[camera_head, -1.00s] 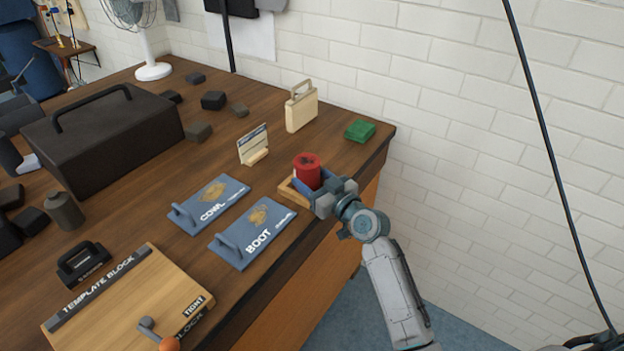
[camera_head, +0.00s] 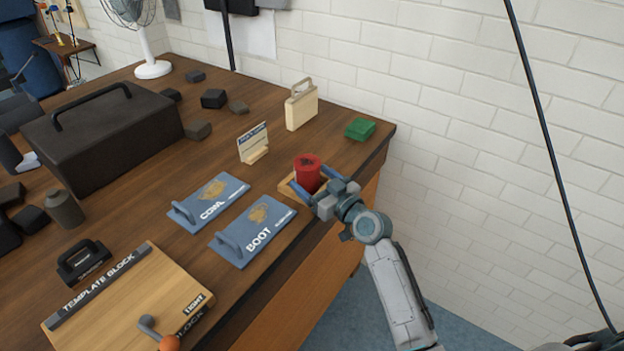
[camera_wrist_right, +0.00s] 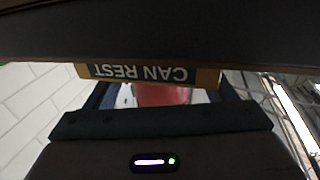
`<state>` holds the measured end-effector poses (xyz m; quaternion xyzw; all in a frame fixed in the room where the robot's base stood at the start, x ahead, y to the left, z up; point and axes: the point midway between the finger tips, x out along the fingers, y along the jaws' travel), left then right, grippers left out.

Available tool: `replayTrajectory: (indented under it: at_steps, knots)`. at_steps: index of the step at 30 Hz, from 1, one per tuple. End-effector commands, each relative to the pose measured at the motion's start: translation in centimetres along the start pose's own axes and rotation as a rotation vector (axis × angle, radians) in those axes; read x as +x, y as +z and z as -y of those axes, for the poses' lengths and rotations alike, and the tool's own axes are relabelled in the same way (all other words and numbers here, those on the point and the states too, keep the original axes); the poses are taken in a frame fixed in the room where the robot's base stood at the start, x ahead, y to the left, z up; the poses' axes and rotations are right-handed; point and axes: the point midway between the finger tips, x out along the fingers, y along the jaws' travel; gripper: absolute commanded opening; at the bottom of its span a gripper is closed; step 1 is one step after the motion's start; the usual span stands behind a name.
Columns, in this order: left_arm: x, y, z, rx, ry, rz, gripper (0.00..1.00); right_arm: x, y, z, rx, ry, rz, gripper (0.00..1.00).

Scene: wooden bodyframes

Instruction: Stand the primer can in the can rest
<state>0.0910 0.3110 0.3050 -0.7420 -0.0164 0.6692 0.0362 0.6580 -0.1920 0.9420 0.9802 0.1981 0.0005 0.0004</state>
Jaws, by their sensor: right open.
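The red primer can (camera_head: 307,174) stands upright at the wooden can rest (camera_head: 287,187) near the table's right front edge; it appears to be in the rest, but its base is hidden. My right gripper (camera_head: 313,182) is open, with its blue fingers on either side of the can and apart from it. In the right wrist view the can (camera_wrist_right: 163,94) shows between the spread fingers, partly behind the rest's upside-down "CAN REST" label (camera_wrist_right: 140,73). My left gripper is not in view.
Blue COWL (camera_head: 210,203) and BOOT (camera_head: 254,232) plates lie left of the rest. A small card stand (camera_head: 253,143), a pale case-shaped block (camera_head: 301,105) and a green block (camera_head: 360,129) stand behind it. A dark toolbox (camera_head: 105,145) is at left.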

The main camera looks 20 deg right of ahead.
Motion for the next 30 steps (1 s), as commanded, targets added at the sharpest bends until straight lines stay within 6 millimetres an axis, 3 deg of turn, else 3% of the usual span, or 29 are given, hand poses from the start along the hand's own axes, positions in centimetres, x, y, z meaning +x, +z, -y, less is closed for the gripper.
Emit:
replayTrajectory:
  at_steps: [9, 15, 27, 30]
  knots:
    - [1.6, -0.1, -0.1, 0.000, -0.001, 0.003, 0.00, -6.9, 0.5, 0.0, -0.004, -0.002, 0.006, 0.78]
    - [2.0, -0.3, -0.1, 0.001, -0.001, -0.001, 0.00, -10.1, 0.3, 0.0, -0.004, -0.001, 0.005, 0.78]
    - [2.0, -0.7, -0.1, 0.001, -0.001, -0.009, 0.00, -11.2, 0.2, 0.0, 0.001, -0.001, 0.002, 0.78]
    - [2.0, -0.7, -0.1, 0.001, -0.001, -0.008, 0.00, -11.1, 1.7, -0.5, 0.011, 0.014, 0.029, 0.78]
